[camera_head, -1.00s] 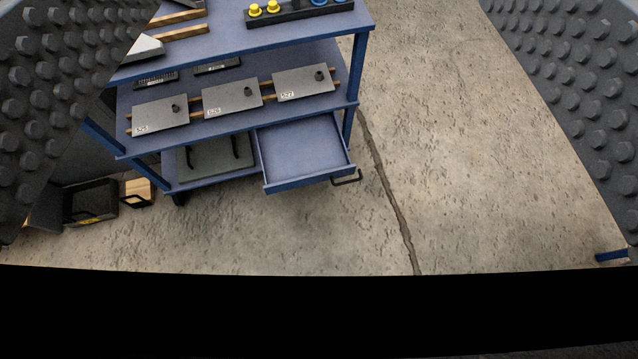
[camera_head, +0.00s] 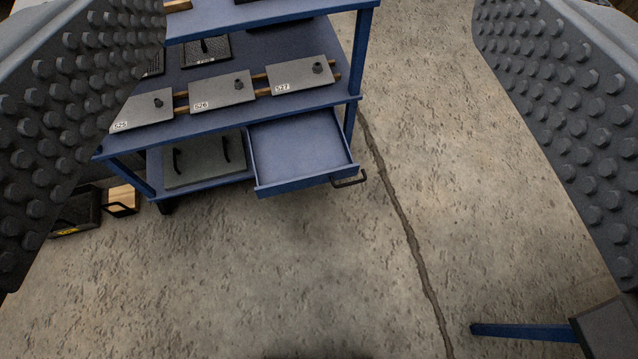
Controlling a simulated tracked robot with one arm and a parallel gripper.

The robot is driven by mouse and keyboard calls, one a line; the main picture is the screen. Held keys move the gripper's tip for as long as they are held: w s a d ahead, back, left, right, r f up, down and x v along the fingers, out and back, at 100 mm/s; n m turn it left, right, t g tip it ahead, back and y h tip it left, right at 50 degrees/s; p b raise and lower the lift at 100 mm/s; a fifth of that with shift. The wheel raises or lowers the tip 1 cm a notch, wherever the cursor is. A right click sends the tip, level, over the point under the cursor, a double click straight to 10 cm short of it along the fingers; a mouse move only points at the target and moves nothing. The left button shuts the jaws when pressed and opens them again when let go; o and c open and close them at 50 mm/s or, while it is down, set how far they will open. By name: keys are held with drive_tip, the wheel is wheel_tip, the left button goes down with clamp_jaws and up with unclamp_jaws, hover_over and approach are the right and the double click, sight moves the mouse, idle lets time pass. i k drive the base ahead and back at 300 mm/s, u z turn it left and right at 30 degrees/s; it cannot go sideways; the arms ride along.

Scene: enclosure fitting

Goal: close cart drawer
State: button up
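The blue cart (camera_head: 235,118) stands at the upper middle of the view. Its drawer (camera_head: 300,150) hangs under the middle shelf at the right and is pulled out toward me, empty inside. A dark handle (camera_head: 350,180) sticks out at the right end of the drawer front. My gripper (camera_head: 320,150) is open, with one studded finger at each side of the picture. Nothing is between the fingers close to me, and the drawer lies beyond them, untouched.
Several grey plates, one labelled 526 (camera_head: 222,90), lie on the middle shelf. A green-grey panel with two handles (camera_head: 204,160) sits on the lower shelf. Boxes (camera_head: 122,200) stand on the floor at left. A blue bar (camera_head: 525,332) shows at lower right. The concrete floor before the cart is clear.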

sight(294, 153)
drive_tip(key=u, duration=2.15)
drive_tip(key=i, duration=0.35)
drive_tip(key=z, duration=2.25)
